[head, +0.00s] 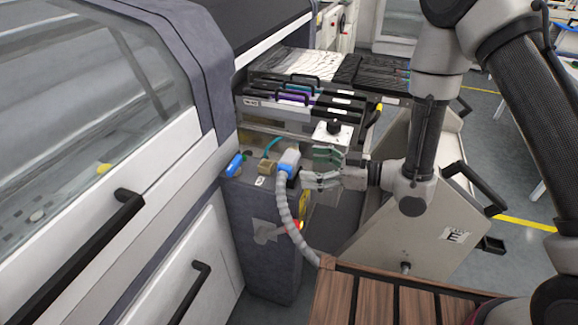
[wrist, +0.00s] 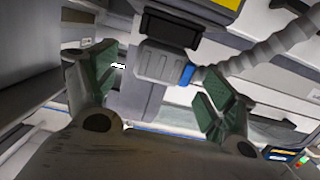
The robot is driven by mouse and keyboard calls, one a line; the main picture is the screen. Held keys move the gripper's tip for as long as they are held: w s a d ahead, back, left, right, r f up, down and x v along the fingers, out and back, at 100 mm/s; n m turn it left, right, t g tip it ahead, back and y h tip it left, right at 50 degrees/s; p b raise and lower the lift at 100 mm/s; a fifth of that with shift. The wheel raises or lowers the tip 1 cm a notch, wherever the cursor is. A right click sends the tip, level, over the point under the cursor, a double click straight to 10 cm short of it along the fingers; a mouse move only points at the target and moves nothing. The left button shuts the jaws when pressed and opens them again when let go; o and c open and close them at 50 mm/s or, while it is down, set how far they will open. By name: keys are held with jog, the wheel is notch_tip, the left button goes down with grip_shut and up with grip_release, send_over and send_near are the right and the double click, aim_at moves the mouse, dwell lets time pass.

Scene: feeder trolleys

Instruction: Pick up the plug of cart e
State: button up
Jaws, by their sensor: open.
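The plug (head: 289,160) is a grey connector with a blue collar. It sits on top of the dark grey post (head: 262,235), and its ribbed grey hose (head: 287,212) hangs down toward a wooden top. My gripper (head: 314,168) is open just right of the plug. In the wrist view the plug (wrist: 160,63) shows between the two green-padded fingers of my gripper (wrist: 162,72), against a black part, with the hose leaving to the right. I cannot tell whether either finger touches it. Cart e (head: 425,225) is a grey panel marked E, behind my arm.
A blue connector (head: 234,165) and a tan block (head: 265,168) stand on the post beside the plug. Feeder cassettes (head: 300,95) fill the trolley behind. A large white machine (head: 100,200) closes off the left. The wooden top (head: 400,298) lies in front.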

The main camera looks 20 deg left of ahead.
aim_at(298, 162)
jog(key=a, duration=0.6)
jog(key=shift+w+a, duration=0.2)
jog(key=shift+a, duration=0.05)
jog(key=c, duration=1.6)
notch_tip(298, 162, up, 13)
jog(key=shift+f, duration=0.1)
